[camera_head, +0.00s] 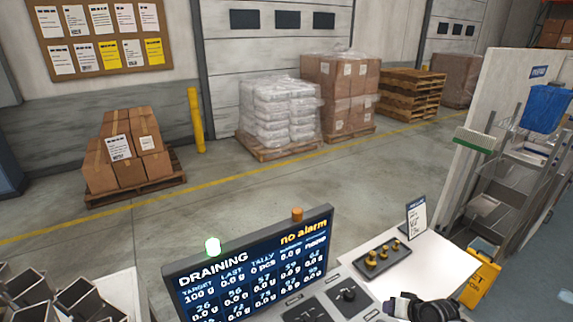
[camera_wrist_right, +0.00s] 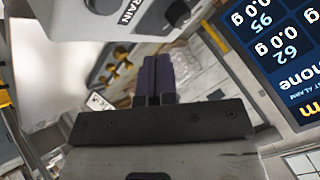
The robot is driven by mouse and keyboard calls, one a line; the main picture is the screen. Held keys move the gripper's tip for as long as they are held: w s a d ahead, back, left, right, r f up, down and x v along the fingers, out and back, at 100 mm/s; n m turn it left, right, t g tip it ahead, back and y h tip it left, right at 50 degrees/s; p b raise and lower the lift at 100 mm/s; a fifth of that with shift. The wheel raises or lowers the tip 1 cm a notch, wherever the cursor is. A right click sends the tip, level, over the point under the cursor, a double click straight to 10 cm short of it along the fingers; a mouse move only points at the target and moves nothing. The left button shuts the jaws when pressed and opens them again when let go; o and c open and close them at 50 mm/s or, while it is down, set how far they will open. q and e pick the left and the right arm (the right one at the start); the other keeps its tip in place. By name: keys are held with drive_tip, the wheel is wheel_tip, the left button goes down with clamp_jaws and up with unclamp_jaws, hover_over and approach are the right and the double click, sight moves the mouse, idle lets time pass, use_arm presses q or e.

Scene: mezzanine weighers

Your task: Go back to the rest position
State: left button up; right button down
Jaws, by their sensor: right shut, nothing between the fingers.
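My right gripper (camera_head: 388,306) is low in the head view, right of centre, beside the grey control panel (camera_head: 335,301). In the right wrist view its dark fingers (camera_wrist_right: 152,82) are together with nothing between them. In that view the panel (camera_wrist_right: 140,22), with knobs and lettering, is just beyond the fingertips. I cannot tell the exact gap, and no held object shows. My left gripper is in neither view.
A dark tray of brass weights (camera_head: 383,258) and an upright card (camera_head: 416,218) stand on the white tabletop (camera_head: 428,262). Metal buckets (camera_head: 80,297) are lower left.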

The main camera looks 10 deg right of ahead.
drive_tip(key=shift+s+d+f+n+g+h, duration=0.2)
drive_tip(key=shift+s+f+n+g+h, duration=0.1)
drive_tip(key=shift+s+f+n+g, duration=0.5)
drive_tip(key=s+a+r+n+h, duration=0.1)
drive_tip(key=a+r+n+h, duration=0.15)
drive_tip(key=r, duration=0.35)
drive_tip(key=s+a+r+n+h, duration=0.2)
drive_tip(key=a+r+n, duration=0.2)
drive_tip(key=r, duration=0.2)
drive_tip(key=s+a+r+t+p, duration=0.2)
drive_tip(key=s+a+r+p, duration=0.3)
drive_tip(key=s, duration=0.4)
drive_tip(key=s+a+f+m+g+p, duration=0.1)
drive_tip(key=s+a+f+g+p, duration=0.1)
drive_tip(key=s, duration=1.1)
drive_tip(key=s+a+f+m+g+y+p, duration=0.1)
drive_tip(key=s+a+f+g+p, duration=0.2)
drive_tip(key=s, duration=1)
drive_tip(key=shift+s+a+m+p, duration=0.2)
drive_tip(key=shift+a+m+p, duration=0.2)
drive_tip(key=shift+a, duration=0.15)
